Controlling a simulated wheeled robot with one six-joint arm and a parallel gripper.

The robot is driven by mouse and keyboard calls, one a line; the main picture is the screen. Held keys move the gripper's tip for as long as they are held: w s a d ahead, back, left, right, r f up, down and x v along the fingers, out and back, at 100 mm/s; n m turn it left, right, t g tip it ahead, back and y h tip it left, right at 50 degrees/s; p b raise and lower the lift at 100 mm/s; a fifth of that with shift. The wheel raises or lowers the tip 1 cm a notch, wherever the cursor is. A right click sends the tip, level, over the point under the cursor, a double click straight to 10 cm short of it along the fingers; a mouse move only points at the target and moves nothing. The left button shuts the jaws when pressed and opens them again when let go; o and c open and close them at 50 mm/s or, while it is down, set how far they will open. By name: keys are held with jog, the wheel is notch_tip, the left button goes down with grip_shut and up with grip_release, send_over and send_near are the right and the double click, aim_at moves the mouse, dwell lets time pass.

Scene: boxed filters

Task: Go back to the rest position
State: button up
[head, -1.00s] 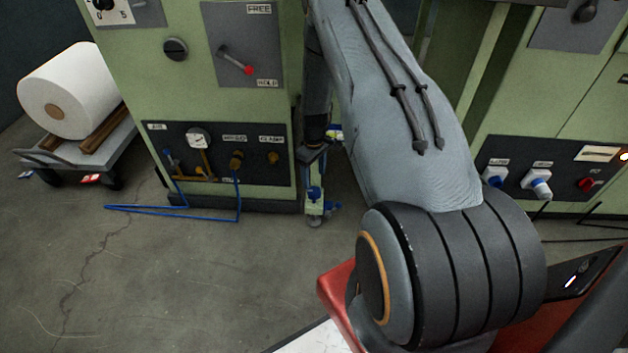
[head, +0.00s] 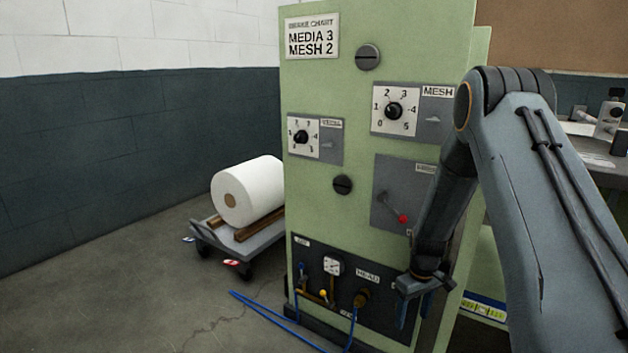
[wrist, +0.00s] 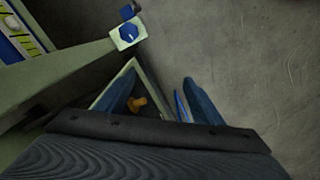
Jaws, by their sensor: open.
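My gripper (head: 414,308) hangs at the end of my arm, pointing down in front of the lower panel of the green machine (head: 385,70). In the wrist view its two blue fingers (wrist: 157,88) stand apart with nothing held between them. An orange-brown knob and a piece of blue hose show between and beyond the fingers there. My arm is folded, with its elbow high at the right of the head view. It hides part of the machine's right side and its lower panel.
A white roll (head: 250,190) lies on a low wheeled cart (head: 255,243) left of the machine. A blue hose (head: 262,309) runs over the floor. A bench (head: 590,152) with equipment stands at the far right. The floor at left (head: 110,290) is clear.

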jog(key=s+a+r, duration=0.6)
jog(key=a+r, duration=0.3)
jog(key=s+a+r, duration=0.5)
jog(key=a+r, duration=0.4)
jog(key=r, duration=0.1)
jog(key=s+a+r, duration=0.2)
jog(key=s+r, duration=0.1)
jog(key=s, duration=0.4)
jog(key=s+a+r, duration=0.2)
jog(key=s+r, duration=0.1)
jog(key=s, duration=0.5)
jog(key=s+a+r, duration=0.3)
jog(key=s, duration=0.4)
jog(key=d+r+m+p, duration=0.4)
jog(key=d+r+p, duration=1.1)
jog(key=p, duration=0.9)
notch_tip(320, 180, up, 3)
jog(key=shift+s+r+m, duration=0.1)
jog(key=shift+s+m, duration=0.2)
jog(key=shift+s, duration=0.15)
